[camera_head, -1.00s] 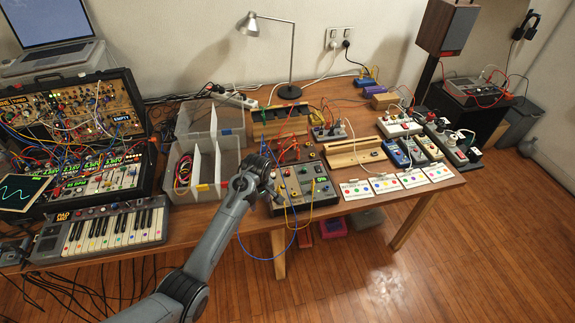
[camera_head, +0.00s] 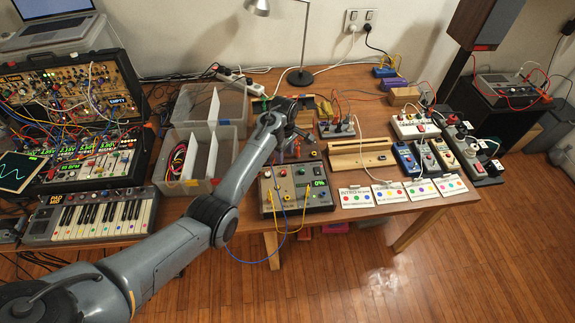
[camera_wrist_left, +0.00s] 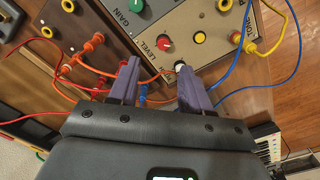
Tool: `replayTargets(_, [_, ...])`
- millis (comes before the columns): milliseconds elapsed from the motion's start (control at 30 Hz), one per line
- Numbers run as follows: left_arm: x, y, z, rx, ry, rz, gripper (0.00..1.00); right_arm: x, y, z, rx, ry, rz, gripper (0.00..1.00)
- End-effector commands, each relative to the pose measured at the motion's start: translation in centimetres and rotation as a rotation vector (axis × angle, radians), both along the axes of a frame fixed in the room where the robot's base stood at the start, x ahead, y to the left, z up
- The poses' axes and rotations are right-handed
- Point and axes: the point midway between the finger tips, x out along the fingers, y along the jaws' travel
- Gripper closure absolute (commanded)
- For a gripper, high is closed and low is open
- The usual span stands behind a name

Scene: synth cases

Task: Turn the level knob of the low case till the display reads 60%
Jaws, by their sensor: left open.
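The low case (camera_head: 289,204) stands near the table's front edge, with a grey panel, knobs and plugged cables. Its small display (camera_head: 319,183) shows green digits that look like 0%. In the left wrist view a red knob (camera_wrist_left: 163,42) sits beside the word LEVEL, with a green knob (camera_wrist_left: 136,6) beside GAIN. My left gripper (camera_head: 289,152) is over the back edge of the case. In the left wrist view its two purple fingers (camera_wrist_left: 157,72) are open, with a white knob or cap (camera_wrist_left: 180,65) at the right fingertip; touching cannot be told. My right gripper is not in view.
A wooden case with orange plugs (camera_wrist_left: 85,45) lies close to the left finger. Orange, blue and yellow cables run around the low case. A divided grey bin (camera_head: 200,165) stands left, a wooden rail (camera_head: 360,155) right, and cards (camera_head: 390,192) in front.

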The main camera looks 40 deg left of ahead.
Motion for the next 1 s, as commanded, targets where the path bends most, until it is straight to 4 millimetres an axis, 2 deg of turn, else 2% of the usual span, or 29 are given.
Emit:
replayTargets(300, [-0.1, 0.0, -5.4, 0.000, 0.003, 0.000, 0.52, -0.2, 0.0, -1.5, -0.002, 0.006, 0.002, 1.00])
replayTargets(500, [0.0, 0.0, -7.9, 0.001, 0.001, -0.001, 0.52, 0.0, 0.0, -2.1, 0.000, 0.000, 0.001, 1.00])
replayTargets(700, [0.0, 0.0, -8.9, 0.001, 0.001, 0.001, 0.52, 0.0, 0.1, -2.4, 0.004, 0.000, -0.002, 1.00])
replayTargets(1000, [0.0, 0.0, -9.1, 0.001, 0.000, 0.000, 0.52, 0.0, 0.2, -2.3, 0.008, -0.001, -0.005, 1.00])
